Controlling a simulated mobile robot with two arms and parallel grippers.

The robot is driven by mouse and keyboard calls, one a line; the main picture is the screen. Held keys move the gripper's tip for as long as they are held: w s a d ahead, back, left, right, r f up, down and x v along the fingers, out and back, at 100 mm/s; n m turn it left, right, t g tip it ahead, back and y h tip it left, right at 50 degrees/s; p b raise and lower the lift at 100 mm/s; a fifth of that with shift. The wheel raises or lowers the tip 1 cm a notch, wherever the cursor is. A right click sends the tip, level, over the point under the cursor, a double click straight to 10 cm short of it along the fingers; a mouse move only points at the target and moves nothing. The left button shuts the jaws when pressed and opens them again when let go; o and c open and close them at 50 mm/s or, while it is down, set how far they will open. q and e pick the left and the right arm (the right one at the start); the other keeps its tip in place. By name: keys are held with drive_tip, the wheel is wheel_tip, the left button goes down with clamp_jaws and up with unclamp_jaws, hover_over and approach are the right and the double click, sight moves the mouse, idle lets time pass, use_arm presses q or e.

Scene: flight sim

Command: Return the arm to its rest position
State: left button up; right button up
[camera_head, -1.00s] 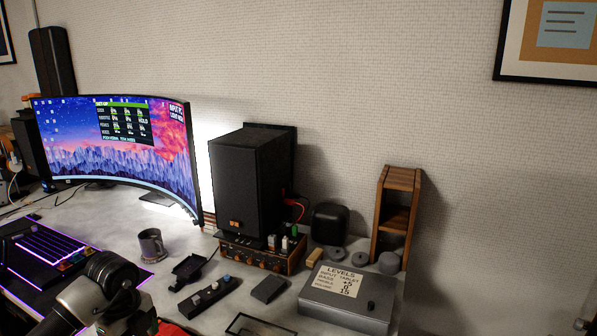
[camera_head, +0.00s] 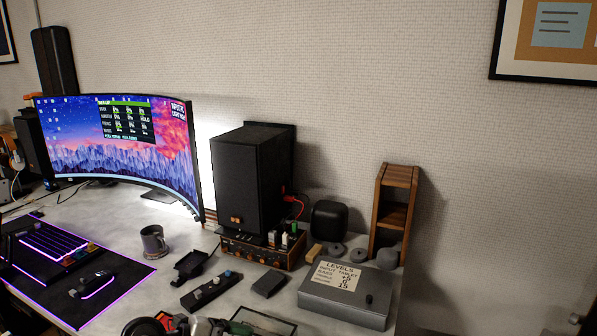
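Neither of my grippers shows clearly in the head view. At the bottom edge, left of centre, dark, pale and red rounded shapes (camera_head: 180,325) are cut off by the frame. I cannot tell whether they are parts of my arm or objects. No gripper fingers can be made out, and nothing is seen held.
The desk carries a curved monitor (camera_head: 120,150), black speaker (camera_head: 246,185), amplifier (camera_head: 262,252), grey mug (camera_head: 153,241), grey levels box (camera_head: 345,295), wooden stand (camera_head: 394,215), slider strip (camera_head: 211,291) and black mat (camera_head: 120,275). A mouse (camera_head: 90,284) lies on the mat.

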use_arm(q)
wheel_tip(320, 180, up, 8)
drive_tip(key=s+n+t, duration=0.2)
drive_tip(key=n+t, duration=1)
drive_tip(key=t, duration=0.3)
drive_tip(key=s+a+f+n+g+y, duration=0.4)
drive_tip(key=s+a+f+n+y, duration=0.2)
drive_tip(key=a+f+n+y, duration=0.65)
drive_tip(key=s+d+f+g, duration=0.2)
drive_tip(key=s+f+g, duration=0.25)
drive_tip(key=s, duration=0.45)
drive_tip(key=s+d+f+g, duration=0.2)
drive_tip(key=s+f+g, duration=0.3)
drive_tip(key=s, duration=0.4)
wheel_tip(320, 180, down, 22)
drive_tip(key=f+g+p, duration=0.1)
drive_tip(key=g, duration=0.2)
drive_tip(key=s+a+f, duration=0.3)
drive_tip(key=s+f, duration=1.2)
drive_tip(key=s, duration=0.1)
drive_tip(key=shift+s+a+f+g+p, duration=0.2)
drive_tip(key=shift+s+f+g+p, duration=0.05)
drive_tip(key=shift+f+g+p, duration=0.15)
